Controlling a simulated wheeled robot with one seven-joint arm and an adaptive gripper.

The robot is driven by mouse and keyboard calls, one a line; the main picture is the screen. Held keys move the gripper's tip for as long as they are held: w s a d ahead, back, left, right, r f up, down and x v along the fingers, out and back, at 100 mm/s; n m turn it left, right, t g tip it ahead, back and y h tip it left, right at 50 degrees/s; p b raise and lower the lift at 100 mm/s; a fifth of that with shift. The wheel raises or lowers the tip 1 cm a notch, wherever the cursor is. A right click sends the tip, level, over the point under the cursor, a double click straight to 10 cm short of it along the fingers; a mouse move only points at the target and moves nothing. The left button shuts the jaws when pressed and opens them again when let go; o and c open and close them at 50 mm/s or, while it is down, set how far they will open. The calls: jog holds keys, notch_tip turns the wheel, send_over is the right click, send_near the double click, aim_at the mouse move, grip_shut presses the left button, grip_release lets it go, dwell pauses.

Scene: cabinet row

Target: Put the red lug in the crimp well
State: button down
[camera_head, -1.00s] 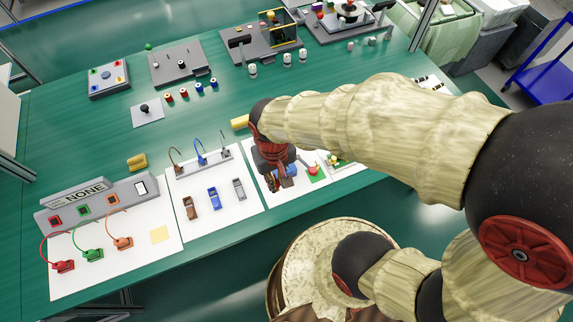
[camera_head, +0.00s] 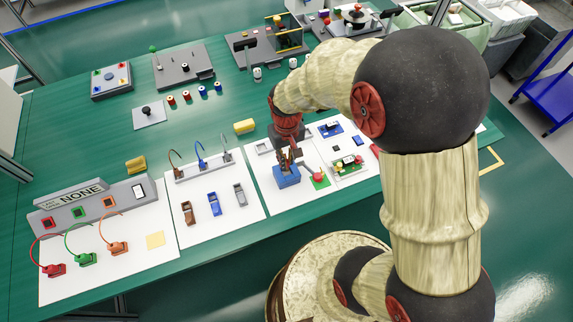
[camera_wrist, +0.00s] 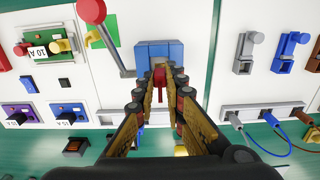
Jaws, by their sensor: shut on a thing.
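My gripper (camera_head: 291,160) points down over the blue block (camera_head: 286,179), the crimp press on the white mat. In the wrist view my gripper (camera_wrist: 160,84) is shut on the red lug (camera_wrist: 158,76), which sits between the fingertips. The lug is at the near edge of the blue block (camera_wrist: 158,50); I cannot tell whether it touches the block. The well itself is hidden or too small to tell. A grey lever with a red knob (camera_wrist: 92,11) reaches out beside the block. The lug does not show clearly in the head view.
A circuit board (camera_head: 349,166) and a green pad lie right of the block. Left of it are the blue (camera_head: 214,203), brown and grey pieces and the wire stand (camera_head: 203,163). A yellow block (camera_head: 244,126) lies behind. The green bench between is clear.

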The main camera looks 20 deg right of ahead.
jog(key=shift+f+b, duration=0.35)
jog(key=shift+f, duration=1.25)
jog(key=shift+f, duration=0.15)
jog(key=c, duration=1.9)
grip_release()
jog(key=shift+o, duration=0.3)
